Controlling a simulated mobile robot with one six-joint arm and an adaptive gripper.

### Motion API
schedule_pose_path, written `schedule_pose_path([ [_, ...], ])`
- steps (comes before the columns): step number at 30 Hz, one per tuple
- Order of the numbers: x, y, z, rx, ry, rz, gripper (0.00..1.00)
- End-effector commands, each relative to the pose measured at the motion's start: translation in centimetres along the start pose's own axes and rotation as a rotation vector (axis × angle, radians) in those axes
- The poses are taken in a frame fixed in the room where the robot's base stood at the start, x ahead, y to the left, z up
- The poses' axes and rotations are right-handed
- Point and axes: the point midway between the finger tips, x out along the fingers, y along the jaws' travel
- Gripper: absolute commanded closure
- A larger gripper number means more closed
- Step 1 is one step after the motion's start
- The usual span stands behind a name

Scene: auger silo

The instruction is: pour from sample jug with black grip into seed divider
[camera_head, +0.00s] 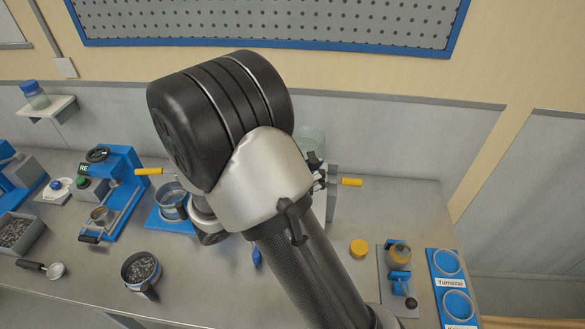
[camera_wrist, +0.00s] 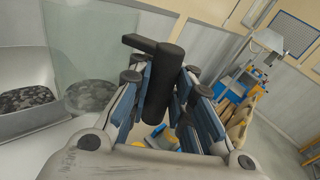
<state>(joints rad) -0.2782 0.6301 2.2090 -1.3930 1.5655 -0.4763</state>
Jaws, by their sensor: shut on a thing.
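My gripper (camera_wrist: 165,95) is shut on the upright black grip (camera_wrist: 160,80) of the sample jug in the wrist view. The jug's clear body (camera_wrist: 95,50) is left of the fingers, with a greyish round patch low in it. In the head view, part of the clear jug (camera_head: 312,140) shows behind my arm, above the dark fingertips (camera_head: 319,178). A grey metal hopper (camera_wrist: 25,65) with dark seeds in it, seemingly the seed divider, is beside the jug in the wrist view. In the head view, my arm hides most of the divider; a grey upright part (camera_head: 332,195) shows. I cannot tell the jug's tilt.
Yellow handles (camera_head: 351,182) stick out either side of my arm. A seed-filled can (camera_head: 142,268), a blue machine (camera_head: 115,185) and a scoop (camera_head: 50,269) stand left.

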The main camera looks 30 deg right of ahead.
Motion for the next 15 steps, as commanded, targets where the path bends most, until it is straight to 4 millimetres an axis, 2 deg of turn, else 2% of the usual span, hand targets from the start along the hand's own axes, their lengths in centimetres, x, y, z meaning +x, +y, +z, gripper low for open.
schedule_pose_path([
  [8, 0.0, -0.2, 1.0, -0.009, 0.003, 0.004, 1.00],
  [15, -0.1, -0.6, 3.2, -0.010, 0.004, 0.005, 1.00],
])
